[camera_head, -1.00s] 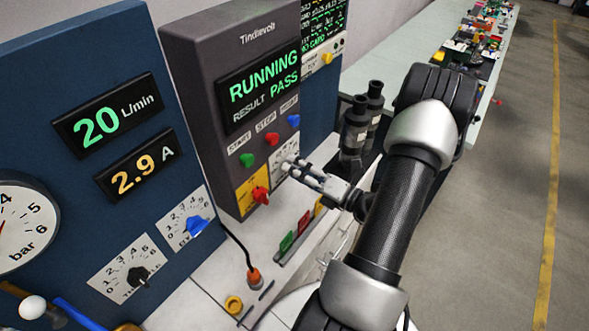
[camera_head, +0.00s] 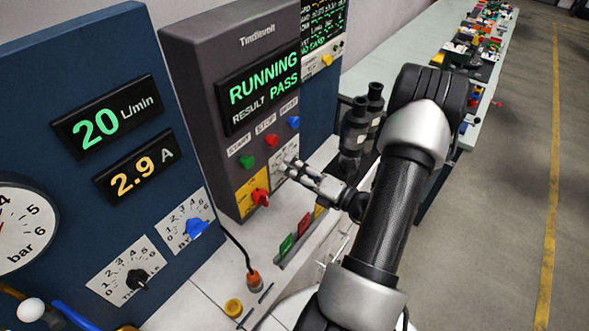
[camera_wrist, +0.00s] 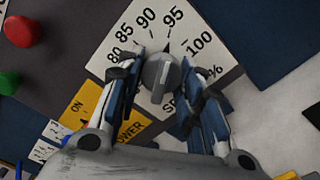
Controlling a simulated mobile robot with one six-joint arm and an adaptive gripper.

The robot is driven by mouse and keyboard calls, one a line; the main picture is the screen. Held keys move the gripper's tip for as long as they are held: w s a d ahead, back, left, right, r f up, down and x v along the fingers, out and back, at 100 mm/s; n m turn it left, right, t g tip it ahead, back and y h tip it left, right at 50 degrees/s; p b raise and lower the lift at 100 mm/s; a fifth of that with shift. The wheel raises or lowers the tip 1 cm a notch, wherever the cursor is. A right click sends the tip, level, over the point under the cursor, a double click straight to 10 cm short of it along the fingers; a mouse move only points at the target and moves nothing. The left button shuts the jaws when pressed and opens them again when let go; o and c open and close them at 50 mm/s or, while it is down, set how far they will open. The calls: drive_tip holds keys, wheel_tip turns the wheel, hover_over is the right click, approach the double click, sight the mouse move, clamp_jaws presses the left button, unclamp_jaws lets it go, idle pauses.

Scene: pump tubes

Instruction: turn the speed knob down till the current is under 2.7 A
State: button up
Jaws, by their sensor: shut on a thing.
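The speed knob (camera_wrist: 161,74) is a grey dial in the middle of a white scale plate (camera_wrist: 205,59) marked 80 to 100 %. My gripper (camera_wrist: 160,73) is shut on the knob, one finger on each side. In the head view my gripper (camera_head: 288,166) reaches the scale plate at the lower right of the grey control box; the fingers partly hide the knob there. The current display (camera_head: 134,179) reads 2.9 A. The flow display (camera_head: 108,117) reads 20 L/min. The box screen (camera_head: 262,88) shows RUNNING and RESULT PASS.
A red power switch (camera_head: 260,197) on a yellow plate sits left of my gripper. Green, red and blue buttons (camera_head: 268,141) are above. A blue knob (camera_head: 195,229) and a black knob (camera_head: 137,279) are on the blue panel.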

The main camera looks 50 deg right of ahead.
drive_tip(key=shift+c, duration=0.7)
drive_tip(key=shift+n, duration=0.3)
drive_tip(key=shift+f+n+b, duration=0.1)
drive_tip(key=shift+n+b, duration=0.45)
drive_tip(key=shift+n, duration=1.95)
drive_tip(key=shift+d, duration=0.1)
drive_tip(key=o, duration=1.1)
drive_tip(key=shift+c, duration=0.2)
